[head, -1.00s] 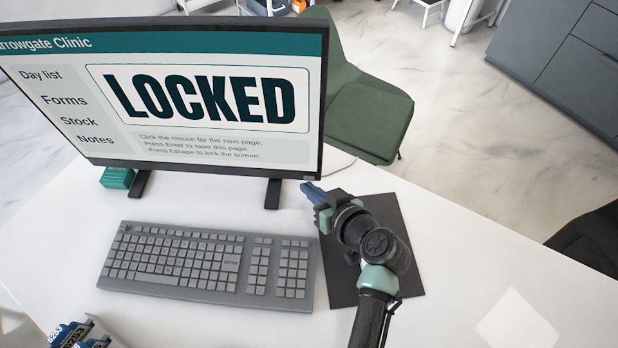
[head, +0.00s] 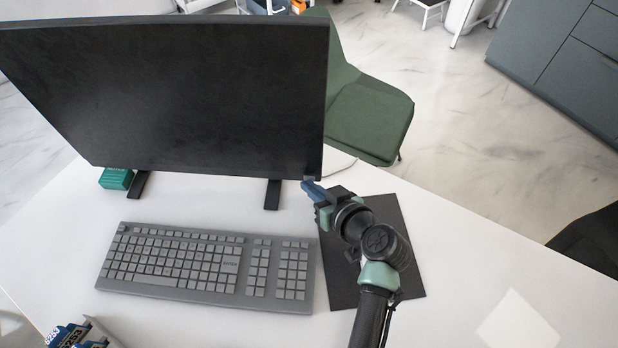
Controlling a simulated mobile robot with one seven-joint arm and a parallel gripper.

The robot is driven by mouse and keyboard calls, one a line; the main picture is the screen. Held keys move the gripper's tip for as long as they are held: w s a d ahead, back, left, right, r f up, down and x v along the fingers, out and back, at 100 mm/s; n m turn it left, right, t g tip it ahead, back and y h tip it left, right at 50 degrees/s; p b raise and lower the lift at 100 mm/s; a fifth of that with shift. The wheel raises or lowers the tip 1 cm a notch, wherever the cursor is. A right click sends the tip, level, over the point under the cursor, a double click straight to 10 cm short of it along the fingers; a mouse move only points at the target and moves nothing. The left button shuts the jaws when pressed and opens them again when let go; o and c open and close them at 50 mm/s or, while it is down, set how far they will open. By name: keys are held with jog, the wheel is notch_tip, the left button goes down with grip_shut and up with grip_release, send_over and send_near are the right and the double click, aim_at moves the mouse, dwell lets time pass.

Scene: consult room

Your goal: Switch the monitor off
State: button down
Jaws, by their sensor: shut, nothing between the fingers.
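The monitor (head: 170,95) stands on two dark feet at the back left of the desk. Its screen is dark, with no picture or text on it. My gripper (head: 308,186) is shut, with its blue fingertips at the monitor's lower right corner. The tips look to be at or touching the bottom edge of the frame; I cannot tell whether they press on it. A power button is not visible there, as the fingertips cover that corner.
A grey keyboard (head: 208,268) lies in front of the monitor. A dark mat (head: 400,262) lies under my arm. A teal box (head: 116,178) sits behind the left foot. A green chair (head: 365,115) stands behind the desk. The desk's right side is clear.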

dwell(0.3)
jog(key=shift+s+a, duration=0.1)
jog(key=shift+s, duration=0.7)
jog(key=shift+s+a+p, duration=0.15)
jog(key=shift+s+p, duration=0.3)
jog(key=shift+s, duration=0.8)
jog(key=shift+s+a+p, duration=0.1)
jog(key=shift+s+p, duration=0.3)
jog(key=shift+s, duration=0.85)
